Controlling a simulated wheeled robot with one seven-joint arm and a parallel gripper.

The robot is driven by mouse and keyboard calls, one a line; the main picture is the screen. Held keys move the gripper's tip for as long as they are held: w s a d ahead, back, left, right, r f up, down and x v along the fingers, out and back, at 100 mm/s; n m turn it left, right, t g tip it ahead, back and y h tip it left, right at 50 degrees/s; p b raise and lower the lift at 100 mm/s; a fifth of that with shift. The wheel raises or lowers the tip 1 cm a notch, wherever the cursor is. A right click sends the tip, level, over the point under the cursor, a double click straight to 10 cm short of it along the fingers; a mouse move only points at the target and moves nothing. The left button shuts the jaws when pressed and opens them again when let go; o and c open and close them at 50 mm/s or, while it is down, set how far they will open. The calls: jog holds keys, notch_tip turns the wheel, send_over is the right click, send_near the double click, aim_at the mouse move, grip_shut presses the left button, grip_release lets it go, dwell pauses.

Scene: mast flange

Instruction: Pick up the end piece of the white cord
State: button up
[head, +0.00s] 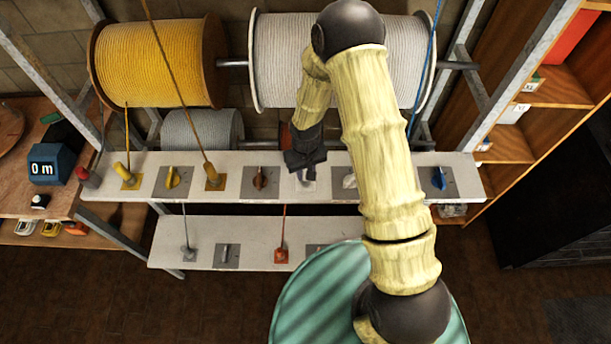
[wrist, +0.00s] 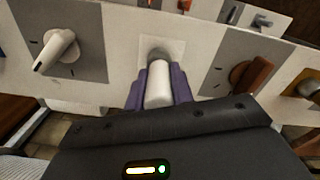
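The white end piece (wrist: 158,88) is a short white cylinder at a pale square plate on the upper shelf, with a grey part at its far end. In the wrist view my gripper (wrist: 160,86) has its purple fingers on either side of it, very close to its sides. I cannot tell whether they press on it. In the head view my dark gripper (head: 304,162) is over the shelf, and a little of the white piece (head: 307,183) shows below it. The white cord itself is not clearly visible.
A brown lever (head: 259,179) and a pale lever (head: 350,180) stand on grey plates on either side along the upper shelf (head: 330,195). Large yellow (head: 155,62) and white (head: 278,60) spools hang behind. A lower shelf (head: 260,229) holds more end pieces.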

grip_shut()
jog(key=shift+r, duration=0.1)
notch_tip(320, 180, up, 10)
jog(key=b, duration=0.3)
dwell(0.7)
jog(key=shift+w, duration=0.1)
